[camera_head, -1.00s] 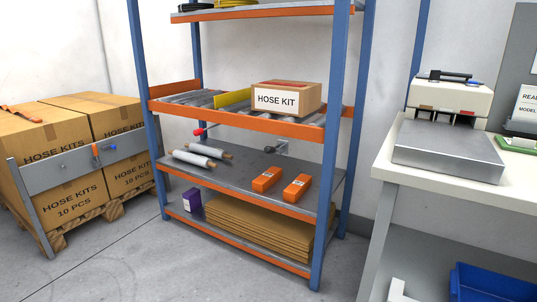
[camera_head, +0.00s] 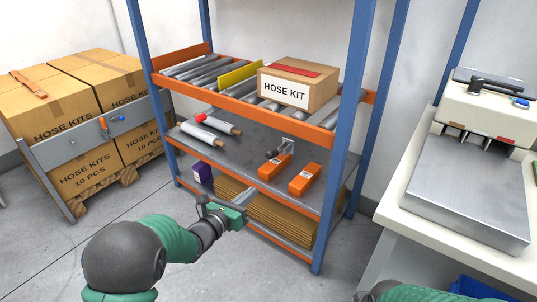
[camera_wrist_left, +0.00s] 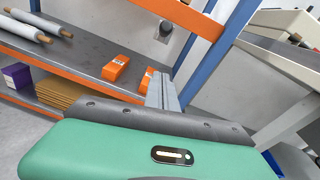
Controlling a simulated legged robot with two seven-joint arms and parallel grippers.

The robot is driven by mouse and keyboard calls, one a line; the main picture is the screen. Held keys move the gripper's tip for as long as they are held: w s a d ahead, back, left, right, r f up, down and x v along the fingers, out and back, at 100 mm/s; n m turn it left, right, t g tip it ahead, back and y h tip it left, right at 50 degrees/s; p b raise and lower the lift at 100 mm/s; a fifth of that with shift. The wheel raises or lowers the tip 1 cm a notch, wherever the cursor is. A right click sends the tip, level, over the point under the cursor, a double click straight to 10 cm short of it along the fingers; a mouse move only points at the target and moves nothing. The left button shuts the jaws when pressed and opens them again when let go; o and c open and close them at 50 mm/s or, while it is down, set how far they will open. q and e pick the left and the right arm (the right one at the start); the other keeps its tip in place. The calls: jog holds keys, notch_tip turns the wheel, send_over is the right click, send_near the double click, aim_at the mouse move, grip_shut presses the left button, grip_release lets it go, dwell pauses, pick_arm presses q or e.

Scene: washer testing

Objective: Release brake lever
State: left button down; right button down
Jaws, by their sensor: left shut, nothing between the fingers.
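A small red knob (camera_head: 201,117), which looks like the end of the brake lever, shows just below the roller shelf (camera_head: 240,99) at its left part. It sits above the white film rolls; the rest of the lever is hard to make out. A cardboard box marked HOSE KIT (camera_head: 285,92) stands on the rollers, right of a yellow plate (camera_head: 239,73). My left gripper (camera_head: 246,196) is shut and empty in front of the lower shelves, below and right of the knob. Its closed fingers (camera_wrist_left: 163,92) show in the left wrist view. My right gripper is not in view.
White film rolls (camera_head: 208,131) and orange boxes (camera_head: 304,179) lie on the middle shelf. Blue rack posts (camera_head: 346,140) frame the opening. A white bench (camera_head: 405,200) with a sealing machine stands right. Stacked cartons (camera_head: 85,130) stand left.

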aim_at(275, 153)
pick_arm(q)
jog(key=w+d+r+b, duration=0.2)
jog(key=w+d+b, duration=0.2)
jog(key=w, duration=0.5)
jog(key=shift+w+d+r, duration=0.3)
jog(key=shift+w+d, duration=0.1)
jog(key=shift+d, duration=0.25)
